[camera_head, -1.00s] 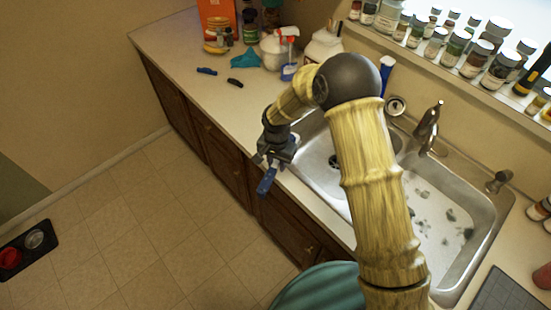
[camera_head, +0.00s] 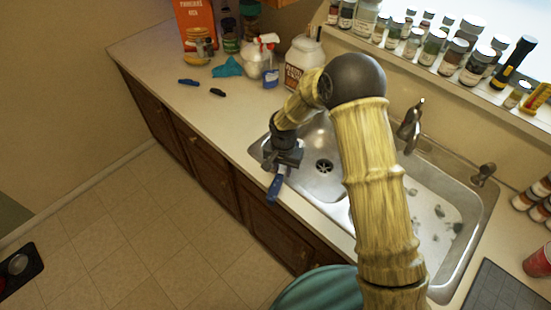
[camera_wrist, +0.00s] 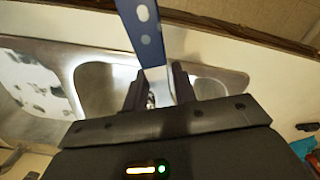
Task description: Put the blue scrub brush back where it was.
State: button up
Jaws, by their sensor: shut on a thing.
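The blue scrub brush (camera_head: 274,187) is in my gripper (camera_head: 282,168). In the head view its blue end hangs past the counter's front edge. In the wrist view the blue brush handle (camera_wrist: 143,32), with pale dots, rises from between the two fingers of my gripper (camera_wrist: 158,88). A paler part of it sits between the fingers. My gripper is shut on it, over the front-left rim of the sink's left basin (camera_head: 317,145). The brush's bristles are not clear in either view.
The sink's right basin (camera_head: 440,270) holds dark bits. The faucet (camera_head: 411,125) stands behind. Left on the counter are a blue item (camera_head: 188,82), a dark item (camera_head: 217,92), a teal cloth (camera_head: 228,67) and a spray bottle (camera_head: 267,60). The counter left of the sink is partly clear. My arm hides part of the sink.

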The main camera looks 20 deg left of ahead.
jog(key=d+f+b, duration=0.2)
jog(key=d, duration=1.2)
jog(key=d+f+n+b, duration=0.1)
jog(key=d+f+b, duration=0.1)
jog(key=d, duration=1.2)
jog(key=shift+w+d+f, duration=0.25)
jog(key=shift+w+f, duration=0.15)
jog(key=shift+f, duration=0.25)
